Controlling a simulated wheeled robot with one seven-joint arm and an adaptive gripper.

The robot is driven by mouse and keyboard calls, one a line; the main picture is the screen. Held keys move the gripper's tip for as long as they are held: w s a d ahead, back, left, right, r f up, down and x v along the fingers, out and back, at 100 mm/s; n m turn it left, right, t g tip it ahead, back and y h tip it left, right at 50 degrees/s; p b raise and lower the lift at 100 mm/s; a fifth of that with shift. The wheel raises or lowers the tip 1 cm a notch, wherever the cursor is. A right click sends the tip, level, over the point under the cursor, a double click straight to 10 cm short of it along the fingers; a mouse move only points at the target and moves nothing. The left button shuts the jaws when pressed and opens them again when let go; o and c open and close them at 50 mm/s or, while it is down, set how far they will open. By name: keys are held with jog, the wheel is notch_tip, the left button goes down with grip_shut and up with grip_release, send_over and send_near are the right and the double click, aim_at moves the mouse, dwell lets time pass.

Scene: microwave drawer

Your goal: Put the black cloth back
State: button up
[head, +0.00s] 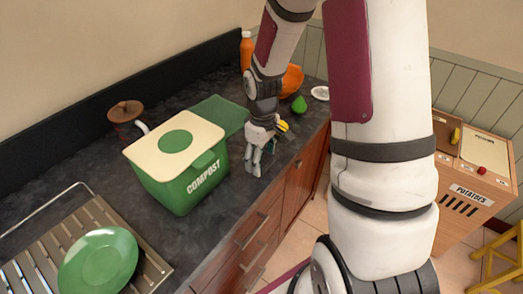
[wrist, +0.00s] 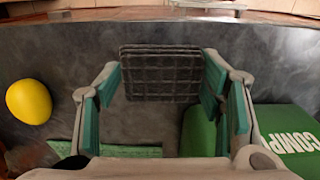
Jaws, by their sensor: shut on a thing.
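The black cloth (wrist: 160,84) is a dark, folded square with a grid pattern. In the wrist view it lies between the two green-padded fingers of my gripper (wrist: 162,68), which is shut on it. In the head view my gripper (head: 256,162) points down over the counter's front part, right of the compost bin. I cannot make out the cloth there. How far the cloth is above the counter is hard to tell.
The green compost bin (head: 180,170) stands close left of my gripper and shows in the wrist view (wrist: 285,130). A yellow fruit (wrist: 28,102), green pear (head: 299,104) and orange bowl (head: 292,80) are nearby. A green plate (head: 98,262) sits on a rack.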

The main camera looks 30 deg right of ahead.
jog(key=w+d, duration=0.2)
jog(key=w, duration=0.1)
jog(key=w+d, duration=0.1)
jog(key=w, duration=0.1)
jog(key=shift+w+d+f, duration=0.1)
jog(key=shift+w+f, duration=0.05)
jog(key=shift+f, duration=0.15)
jog(key=shift+w+d+f+p, duration=0.15)
jog(key=shift+f+p, duration=0.1)
jog(key=shift+f, duration=0.65)
jog(key=shift+w+d+f+p, duration=0.1)
jog(key=shift+w+f+p, duration=0.1)
jog(key=shift+f, duration=0.7)
jog(key=shift+f, duration=0.15)
jog(key=o, duration=1.1)
jog(key=shift+s, duration=0.1)
